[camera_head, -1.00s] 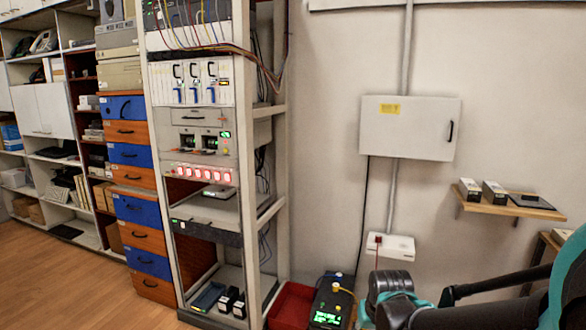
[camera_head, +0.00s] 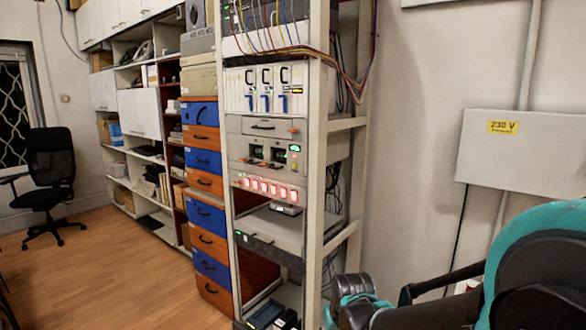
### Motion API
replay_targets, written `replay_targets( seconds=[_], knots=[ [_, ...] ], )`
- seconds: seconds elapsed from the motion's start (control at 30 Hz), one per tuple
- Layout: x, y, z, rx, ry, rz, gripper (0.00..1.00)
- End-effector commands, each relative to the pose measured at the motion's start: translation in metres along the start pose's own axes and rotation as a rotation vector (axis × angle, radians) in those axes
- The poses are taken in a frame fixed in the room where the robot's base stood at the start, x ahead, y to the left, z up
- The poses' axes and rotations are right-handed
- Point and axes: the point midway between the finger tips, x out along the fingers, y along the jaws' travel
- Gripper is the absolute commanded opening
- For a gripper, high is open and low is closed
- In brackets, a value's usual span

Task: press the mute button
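No button that I can read as a mute button shows; labels are too small to read. The equipment rack (camera_head: 316,190) stands in the middle of the view. One grey unit (camera_head: 240,151) on it has two dark windows, a small green display (camera_head: 295,148) and a small yellowish knob or button (camera_head: 293,167) at its right. Below it, a panel (camera_head: 238,181) carries a row of several red-lit switches (camera_head: 265,187). Parts of my arm fill the lower right, apart from these panels in the picture. My gripper's fingers do not show.
Blue and orange drawers (camera_head: 203,162) stand left of the rack, then white shelves (camera_head: 138,113). A black office chair (camera_head: 50,180) stands at far left. Wooden floor (camera_head: 110,265) is free in front. A grey 230 V box (camera_head: 510,155) hangs on the right wall.

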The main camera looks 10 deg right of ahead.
Motion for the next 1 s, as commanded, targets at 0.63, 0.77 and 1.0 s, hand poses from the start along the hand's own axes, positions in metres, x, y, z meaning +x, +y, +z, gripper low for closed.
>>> replay_targets(
  seconds=[0.63,0.77,1.0],
  knots=[
    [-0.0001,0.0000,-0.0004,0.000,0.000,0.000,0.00],
    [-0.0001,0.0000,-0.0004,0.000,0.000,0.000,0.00],
    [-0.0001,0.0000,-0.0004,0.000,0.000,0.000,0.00]
  ],
)
